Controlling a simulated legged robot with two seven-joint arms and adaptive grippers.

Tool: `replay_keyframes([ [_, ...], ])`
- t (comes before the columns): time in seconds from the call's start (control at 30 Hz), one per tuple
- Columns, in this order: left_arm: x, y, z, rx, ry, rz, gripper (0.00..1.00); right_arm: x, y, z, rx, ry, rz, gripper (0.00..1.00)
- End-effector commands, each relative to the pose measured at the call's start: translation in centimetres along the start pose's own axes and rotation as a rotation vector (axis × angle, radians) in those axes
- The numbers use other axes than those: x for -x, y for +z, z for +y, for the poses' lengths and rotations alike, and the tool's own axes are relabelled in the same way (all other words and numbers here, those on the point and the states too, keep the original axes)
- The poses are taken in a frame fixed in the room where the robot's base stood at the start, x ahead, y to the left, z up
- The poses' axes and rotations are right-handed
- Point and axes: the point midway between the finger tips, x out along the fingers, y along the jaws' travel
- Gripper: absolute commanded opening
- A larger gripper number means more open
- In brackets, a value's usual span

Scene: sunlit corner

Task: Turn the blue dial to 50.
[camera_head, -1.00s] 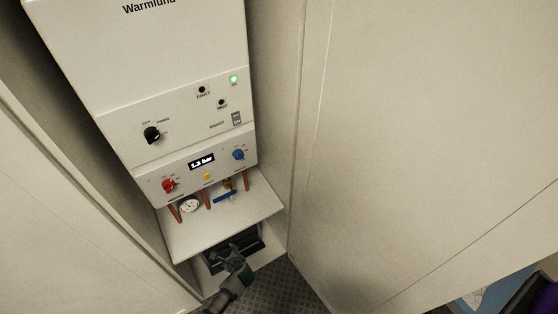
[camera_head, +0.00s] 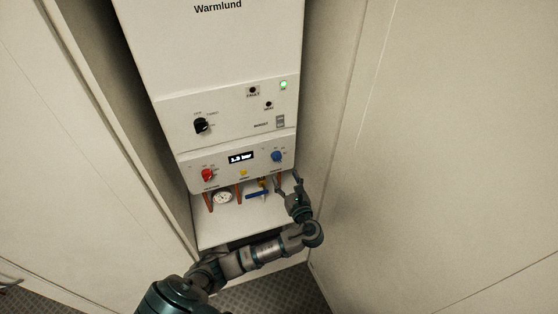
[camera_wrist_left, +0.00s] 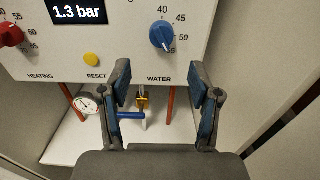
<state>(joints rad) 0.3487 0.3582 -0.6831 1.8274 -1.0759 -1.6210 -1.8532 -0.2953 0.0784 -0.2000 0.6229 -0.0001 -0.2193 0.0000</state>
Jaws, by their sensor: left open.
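The blue dial (camera_head: 277,156) is on the right of the lower panel of a white boiler, above the label WATER. In the left wrist view the blue dial (camera_wrist_left: 161,35) has numbers 40, 45, 50 and 55 around its right side. A pale mark at its lower right edge seems to point towards 55. My left gripper (camera_head: 287,181) is just below the dial and the panel's lower edge. In the left wrist view the left gripper (camera_wrist_left: 160,78) is open and empty, its fingers below and either side of the dial, apart from it. My right gripper is not in view.
A red dial (camera_head: 207,174), a display reading 1.3 bar (camera_wrist_left: 77,11) and a yellow reset button (camera_wrist_left: 91,60) share the panel. Copper pipes, a gauge (camera_head: 222,198) and a blue valve handle (camera_head: 257,195) sit below. A cabinet wall (camera_head: 430,150) stands close on the right.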

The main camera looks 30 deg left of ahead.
Motion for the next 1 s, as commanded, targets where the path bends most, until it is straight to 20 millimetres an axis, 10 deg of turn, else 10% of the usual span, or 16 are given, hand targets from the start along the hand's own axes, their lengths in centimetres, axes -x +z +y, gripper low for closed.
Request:
replay_keyframes([
  [0.4,-7.9,0.0,0.0,0.000,0.001,0.000,0.63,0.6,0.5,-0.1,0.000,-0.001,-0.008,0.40],
  [0.8,-8.9,0.0,0.0,0.002,-0.001,0.001,0.63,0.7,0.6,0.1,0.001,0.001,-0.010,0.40],
  [1.0,-8.9,0.0,0.0,0.002,0.000,0.001,0.18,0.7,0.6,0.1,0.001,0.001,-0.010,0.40],
])
